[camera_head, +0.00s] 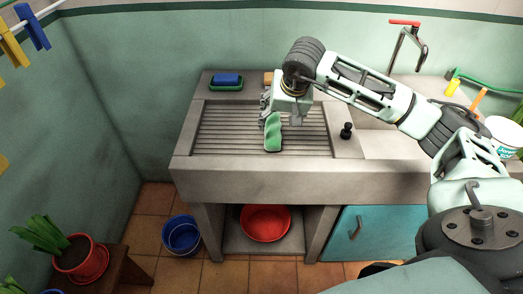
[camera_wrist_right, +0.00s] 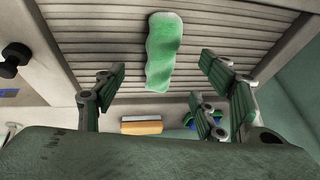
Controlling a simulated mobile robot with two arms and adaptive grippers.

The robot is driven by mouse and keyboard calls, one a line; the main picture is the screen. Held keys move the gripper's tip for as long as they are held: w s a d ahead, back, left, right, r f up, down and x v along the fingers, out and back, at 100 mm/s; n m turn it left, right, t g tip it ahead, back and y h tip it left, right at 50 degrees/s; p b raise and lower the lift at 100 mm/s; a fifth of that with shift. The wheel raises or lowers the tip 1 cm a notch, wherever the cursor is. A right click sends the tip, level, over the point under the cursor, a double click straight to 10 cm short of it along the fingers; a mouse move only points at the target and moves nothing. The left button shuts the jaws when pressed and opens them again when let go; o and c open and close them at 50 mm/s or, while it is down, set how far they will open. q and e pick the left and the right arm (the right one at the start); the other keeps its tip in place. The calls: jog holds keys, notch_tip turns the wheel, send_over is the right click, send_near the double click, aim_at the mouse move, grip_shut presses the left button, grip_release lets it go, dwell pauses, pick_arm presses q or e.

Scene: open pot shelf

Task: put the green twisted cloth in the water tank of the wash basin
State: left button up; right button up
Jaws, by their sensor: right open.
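The green twisted cloth (camera_head: 273,133) lies on the ribbed washboard (camera_head: 222,143) of the stone wash basin. It also shows in the right wrist view (camera_wrist_right: 162,50), in front of the fingers. My right gripper (camera_head: 268,112) is above the washboard at the far end of the cloth. Its fingers (camera_wrist_right: 165,88) are spread apart with nothing between them. The water tank is the part of the basin to the right of the washboard, largely hidden behind my right arm in the head view. My left gripper is not in view.
A blue sponge or soap in a green dish (camera_head: 227,82) sits on the back left ledge. A black stopper (camera_head: 346,131) stands right of the washboard. A tap (camera_head: 408,42) rises at the back. A white tub (camera_head: 503,137) stands at the far right.

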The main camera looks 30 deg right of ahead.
aim_at(274, 128)
jog(key=shift+w+d+f, duration=0.1)
jog(key=shift+w+f, duration=0.05)
jog(key=shift+f, duration=0.15)
jog(key=x, duration=0.2)
jog(key=p+x, duration=0.1)
jog(key=x, duration=0.1)
jog(key=shift+w+d+f, duration=0.15)
jog(key=shift+w, duration=0.25)
jog(key=x, duration=0.3)
jog(key=shift+w+f+p, duration=0.1)
jog(key=shift+f+p, duration=0.1)
jog(key=shift+p, duration=0.2)
jog(key=c, duration=1.3)
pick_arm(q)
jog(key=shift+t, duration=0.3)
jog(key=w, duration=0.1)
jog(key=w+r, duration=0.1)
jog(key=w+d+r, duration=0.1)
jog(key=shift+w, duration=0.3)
pick_arm(e)
jog(key=shift+c, duration=1)
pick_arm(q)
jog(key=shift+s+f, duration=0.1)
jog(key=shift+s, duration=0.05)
pick_arm(e)
jog(key=shift+r, duration=0.15)
jog(key=shift+c, duration=0.2)
